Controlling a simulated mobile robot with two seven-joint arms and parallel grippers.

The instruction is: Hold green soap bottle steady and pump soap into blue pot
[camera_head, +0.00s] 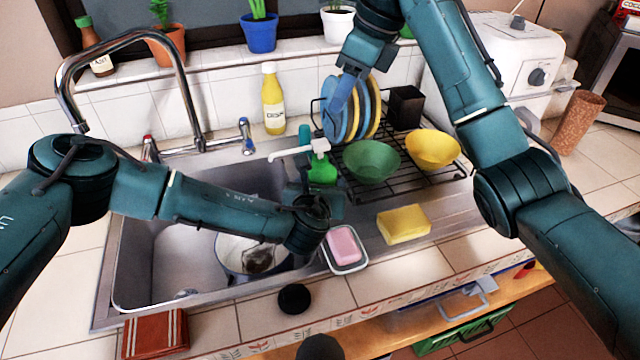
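The green soap bottle (322,168) stands upright at the right edge of the sink basin. Its white pump head (319,146) has a spout pointing left over the basin. My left gripper (312,190) is at the bottle's lower body, shut on it, and hides its lower part. My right gripper (337,108) points down above and slightly right of the pump head, apart from it. Its fingers look together, with nothing between them. The blue pot (228,262), with a pale inside and something dark in it, sits in the sink, partly hidden by my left arm.
A pink soap in a dish (346,262) and a yellow sponge (403,223) lie on the right. A rack behind holds plates, a green bowl (371,160) and a yellow bowl (433,149). The faucet (190,100) arches at left. A yellow bottle (273,100) stands behind.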

